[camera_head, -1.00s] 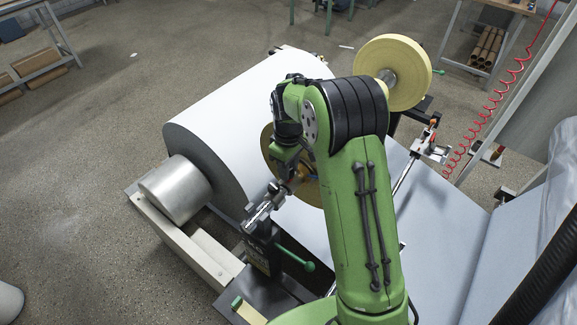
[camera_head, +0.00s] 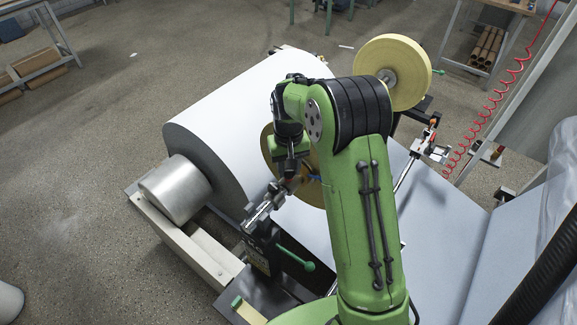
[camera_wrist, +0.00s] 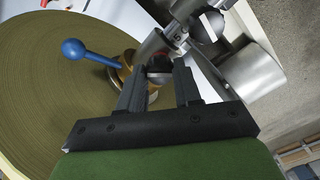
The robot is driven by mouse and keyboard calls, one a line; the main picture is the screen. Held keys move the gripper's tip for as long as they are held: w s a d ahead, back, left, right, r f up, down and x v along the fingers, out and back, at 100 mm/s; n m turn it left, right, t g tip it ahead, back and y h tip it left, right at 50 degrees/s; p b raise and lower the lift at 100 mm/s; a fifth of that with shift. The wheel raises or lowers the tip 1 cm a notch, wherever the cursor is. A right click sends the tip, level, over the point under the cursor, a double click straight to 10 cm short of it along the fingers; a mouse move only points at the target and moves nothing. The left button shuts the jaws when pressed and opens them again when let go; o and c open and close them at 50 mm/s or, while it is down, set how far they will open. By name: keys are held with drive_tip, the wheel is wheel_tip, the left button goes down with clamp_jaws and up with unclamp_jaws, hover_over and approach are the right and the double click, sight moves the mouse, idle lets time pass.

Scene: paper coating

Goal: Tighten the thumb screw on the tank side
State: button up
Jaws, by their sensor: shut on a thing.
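My gripper (camera_wrist: 160,76) points at the end of the roll's shaft. Its two dark fingers are a little apart, with a small dark round knob (camera_wrist: 159,63) with some red on it between their tips. I take this knob to be the thumb screw; its shaft side is hidden. In the head view my gripper (camera_head: 289,174) is at the near end of the big paper roll, above the stand, and the fingertips are too small there to see the grip. I cannot make out a tank.
A blue ball-ended lever (camera_wrist: 75,49) stands close left of the fingers. The white paper roll (camera_head: 235,115), a metal cylinder (camera_head: 175,188) and a green-handled lever (camera_head: 297,259) surround the stand. A yellow roll (camera_head: 400,72) is behind my arm. Open floor lies at left.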

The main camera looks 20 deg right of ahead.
sight(289, 170)
drive_tip(key=m, duration=0.4)
drive_tip(key=shift+m, duration=0.3)
drive_tip(key=m, duration=0.4)
drive_tip(key=shift+m+b, duration=0.3)
drive_tip(key=o, duration=1)
drive_tip(key=shift+o, duration=0.2)
wheel_tip(289, 170, up, 16)
drive_tip(key=p, duration=0.2)
drive_tip(key=shift+f, duration=0.1)
